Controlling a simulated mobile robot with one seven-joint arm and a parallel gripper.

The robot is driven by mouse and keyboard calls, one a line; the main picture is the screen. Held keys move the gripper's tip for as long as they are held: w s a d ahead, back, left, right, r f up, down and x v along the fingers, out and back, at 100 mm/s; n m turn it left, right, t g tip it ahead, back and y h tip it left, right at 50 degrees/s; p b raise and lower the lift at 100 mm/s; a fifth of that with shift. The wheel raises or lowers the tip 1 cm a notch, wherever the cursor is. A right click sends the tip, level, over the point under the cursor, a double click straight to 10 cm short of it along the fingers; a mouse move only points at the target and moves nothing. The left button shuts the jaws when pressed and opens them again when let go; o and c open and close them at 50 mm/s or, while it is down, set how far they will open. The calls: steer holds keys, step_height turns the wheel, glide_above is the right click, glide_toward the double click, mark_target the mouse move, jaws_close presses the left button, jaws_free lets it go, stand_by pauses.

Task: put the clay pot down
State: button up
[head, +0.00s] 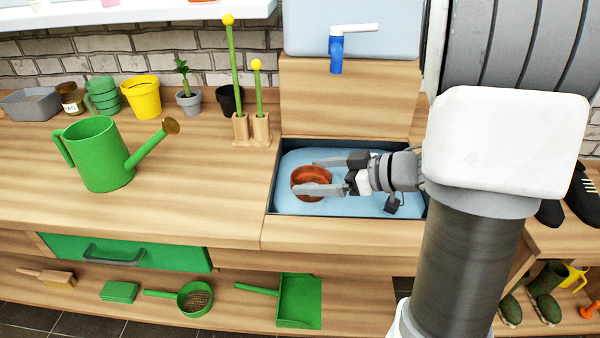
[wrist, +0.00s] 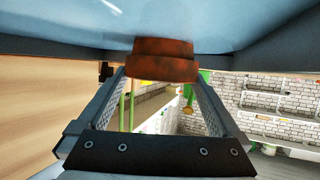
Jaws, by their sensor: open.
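The clay pot (head: 312,177) is reddish-brown and stands in the blue basin (head: 350,205) set into the wooden counter. In the wrist view the pot (wrist: 162,66) sits at the far end of my fingers, against the blue surface. My gripper (head: 318,176) reaches into the basin from the right. Its two fingers are apart, one on the far side of the pot and one on the near side. In the wrist view the fingers (wrist: 165,88) stand spread, and I cannot tell whether either touches the pot.
A blue tap (head: 337,52) stands behind the basin. A green watering can (head: 98,155) is on the counter at left, with a yellow pot (head: 141,96) and other small pots behind it. Dark basin walls surround my gripper. The counter between can and basin is clear.

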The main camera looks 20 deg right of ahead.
steer(key=p+v, duration=0.2)
steer(key=v, duration=0.5)
steer(key=w+d+r+m+t+h, duration=0.2)
steer(key=w+d+r+m+h, duration=0.1)
steer(key=r+h, duration=0.25)
steer(key=w+d+r+m+t+h, duration=0.2)
steer(key=w+d+r+m+h, duration=0.15)
steer(key=r+h, duration=0.2)
steer(key=s+a+f+m+g, duration=0.1)
steer(key=s+a+f+g, duration=0.1)
steer(key=s+a, duration=0.5)
steer(key=s+a+f+m+g, duration=0.2)
steer(key=s+a+g, duration=0.3)
steer(key=s, duration=0.8)
steer(key=shift+s+a+f+y, duration=0.4)
steer(key=shift+a+f, duration=0.2)
steer(key=shift+a, duration=0.45)
